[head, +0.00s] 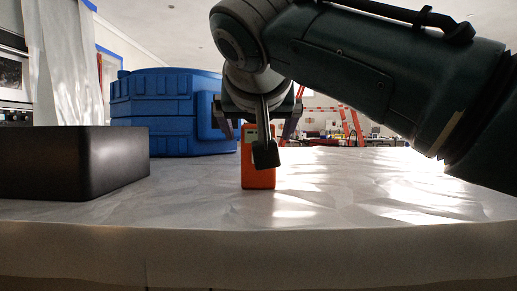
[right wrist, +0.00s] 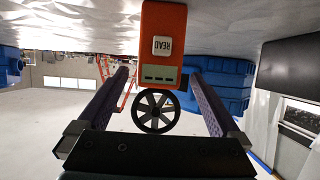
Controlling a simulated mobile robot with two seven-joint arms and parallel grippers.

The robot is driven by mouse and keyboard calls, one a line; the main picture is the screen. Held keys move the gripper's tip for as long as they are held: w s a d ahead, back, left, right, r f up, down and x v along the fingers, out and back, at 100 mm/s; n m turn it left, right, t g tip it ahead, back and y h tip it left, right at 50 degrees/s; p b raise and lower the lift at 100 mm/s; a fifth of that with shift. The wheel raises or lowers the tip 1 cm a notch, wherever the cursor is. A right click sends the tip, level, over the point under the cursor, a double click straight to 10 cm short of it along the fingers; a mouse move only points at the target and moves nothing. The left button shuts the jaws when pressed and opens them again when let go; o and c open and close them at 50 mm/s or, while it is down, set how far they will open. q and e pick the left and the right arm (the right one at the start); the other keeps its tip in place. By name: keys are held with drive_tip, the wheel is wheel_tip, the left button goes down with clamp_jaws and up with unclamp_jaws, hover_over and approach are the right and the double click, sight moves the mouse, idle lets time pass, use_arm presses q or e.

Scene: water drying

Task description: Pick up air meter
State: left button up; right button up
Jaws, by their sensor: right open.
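The air meter (head: 258,181) is an orange upright box standing on the white-covered table, near its front edge in the head view. The right wrist view shows it upside down, with its orange body (right wrist: 150,20), a white READ button, a small display and a dark round fan. In the right wrist view the open fingers (right wrist: 160,78) lie either side of the fan, with visible gaps. The meter's upper part is partly hidden by my wrist in the head view. My left gripper is not in view.
A black box (head: 70,165) stands at the left of the table. A large blue container (head: 165,112) stands behind it. The table (head: 370,200) right of the meter is clear, with a wrinkled white cover. Red ladder legs show in the background.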

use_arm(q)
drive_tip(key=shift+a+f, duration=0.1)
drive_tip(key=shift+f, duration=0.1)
use_arm(e)
drive_tip(key=shift+x, duration=1.3)
drive_tip(key=shift+c, duration=0.2)
